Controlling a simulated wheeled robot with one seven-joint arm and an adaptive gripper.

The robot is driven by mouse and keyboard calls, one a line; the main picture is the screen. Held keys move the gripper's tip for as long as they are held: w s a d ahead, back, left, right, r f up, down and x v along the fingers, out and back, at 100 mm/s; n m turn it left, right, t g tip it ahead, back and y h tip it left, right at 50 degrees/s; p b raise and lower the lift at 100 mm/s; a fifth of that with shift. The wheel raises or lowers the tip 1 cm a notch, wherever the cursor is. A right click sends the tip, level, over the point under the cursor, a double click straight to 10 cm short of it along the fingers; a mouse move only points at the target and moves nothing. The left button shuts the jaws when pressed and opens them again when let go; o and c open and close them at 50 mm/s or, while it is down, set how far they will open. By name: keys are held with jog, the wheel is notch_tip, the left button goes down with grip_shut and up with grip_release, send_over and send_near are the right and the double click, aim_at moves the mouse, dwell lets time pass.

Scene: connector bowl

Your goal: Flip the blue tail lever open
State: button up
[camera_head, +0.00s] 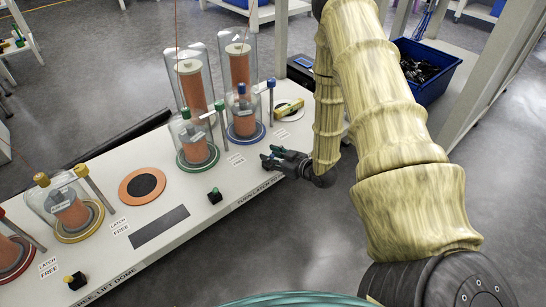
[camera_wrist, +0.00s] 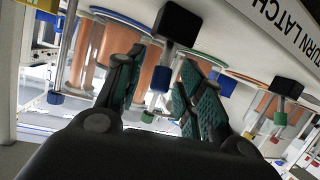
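The blue tail lever (camera_wrist: 161,78) is a short metal stem with a blue end on a black block (camera_wrist: 178,22), in the middle of the wrist view. My gripper (camera_wrist: 160,82) is open, one dark green-padded finger on each side of the lever. Gaps show beside the blue end, and I see no clear contact. In the head view my gripper (camera_head: 270,158) is at the front edge of the white bench, below the blue-ringed station (camera_head: 245,133). It hides most of the lever there.
The green lever (camera_head: 214,196) stands to the left on the bench (camera_head: 190,222); it also shows in the wrist view (camera_wrist: 280,118). A yellow lever (camera_head: 75,281) is farther left. Clear domes stand behind. A blue bin (camera_head: 428,83) is at the upper right. Floor in front is free.

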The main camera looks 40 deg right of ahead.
jog(key=v, duration=1.2)
dwell(0.5)
